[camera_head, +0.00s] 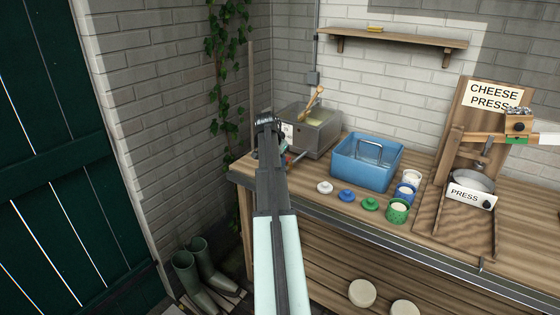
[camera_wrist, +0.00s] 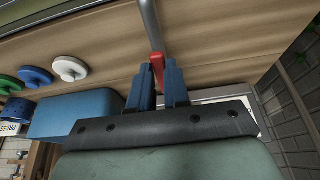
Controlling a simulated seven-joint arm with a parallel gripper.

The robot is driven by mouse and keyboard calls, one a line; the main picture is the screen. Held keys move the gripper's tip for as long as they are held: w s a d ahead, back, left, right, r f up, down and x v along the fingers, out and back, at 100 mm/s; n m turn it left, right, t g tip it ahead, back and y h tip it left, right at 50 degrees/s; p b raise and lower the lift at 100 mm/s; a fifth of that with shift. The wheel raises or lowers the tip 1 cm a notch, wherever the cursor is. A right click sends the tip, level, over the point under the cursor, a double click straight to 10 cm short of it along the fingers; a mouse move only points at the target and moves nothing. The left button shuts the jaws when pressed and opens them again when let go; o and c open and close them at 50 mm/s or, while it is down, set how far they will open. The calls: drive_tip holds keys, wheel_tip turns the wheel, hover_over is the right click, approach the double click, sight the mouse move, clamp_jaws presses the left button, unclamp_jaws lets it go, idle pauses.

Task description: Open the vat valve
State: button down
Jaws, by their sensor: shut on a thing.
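The grey metal vat (camera_head: 325,132) stands at the back left of the workbench, with pale liquid and a wooden paddle (camera_head: 315,98) in it. My gripper (camera_wrist: 157,78) has its two dark blue fingers on either side of a red valve handle (camera_wrist: 157,60), shut on it. The handle sits by a grey metal pipe (camera_wrist: 149,25) in the wrist view. In the head view my arm hides most of the valve and the fingertips; a bit of red (camera_head: 290,157) shows at the vat's front. How far the valve is turned cannot be told.
A blue tub (camera_head: 345,172) stands right of the vat. White, blue and green lids (camera_head: 347,195) and small cups (camera_head: 398,211) are in front of it. A cheese press (camera_head: 470,185) stands farther right. Boots (camera_head: 195,275) are on the floor at left.

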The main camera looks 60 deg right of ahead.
drive_tip(key=c, duration=1.1)
unclamp_jaws()
drive_tip(key=v, duration=1.4)
drive_tip(key=shift+d, duration=0.1)
drive_tip(key=shift+f, duration=0.1)
